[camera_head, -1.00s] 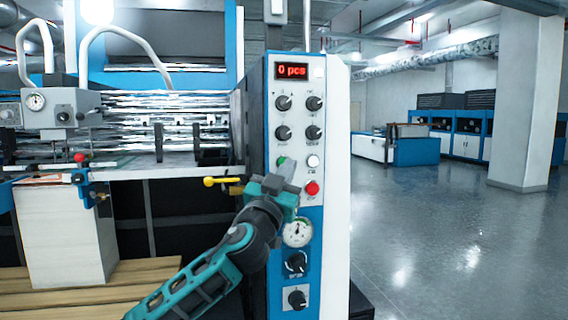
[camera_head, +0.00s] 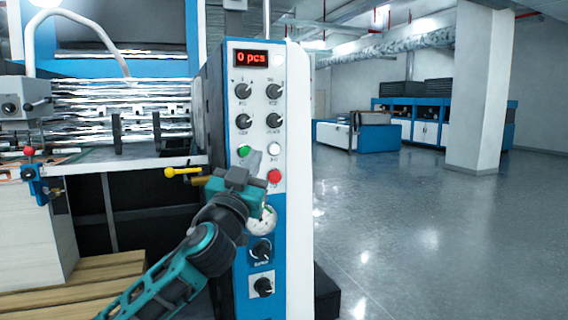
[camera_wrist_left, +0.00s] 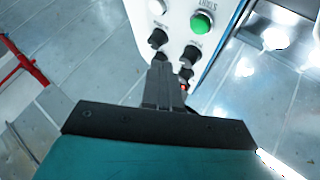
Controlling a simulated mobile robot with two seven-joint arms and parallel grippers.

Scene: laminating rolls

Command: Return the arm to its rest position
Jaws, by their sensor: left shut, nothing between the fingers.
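My left arm comes in from the lower left in the head view. Its gripper (camera_head: 254,162) is shut and empty, in front of the blue and white control panel (camera_head: 297,120), near the green button (camera_head: 242,151) and the red button (camera_head: 274,176). In the left wrist view the closed fingers (camera_wrist_left: 163,70) point toward the panel's black knobs, with the green button (camera_wrist_left: 202,22) beyond them. Whether the fingers touch the panel cannot be told. The arm partly hides the gauge (camera_head: 262,221). My right gripper is not in view.
The display (camera_head: 251,58) reads "0 pcs". A yellow-knobbed lever (camera_head: 182,172) sticks out left of the panel. The machine's metal table (camera_head: 130,160) and wooden pallet (camera_head: 105,285) stand at the left. Open floor (camera_head: 400,240) lies to the right, with a pillar (camera_head: 478,95) farther back.

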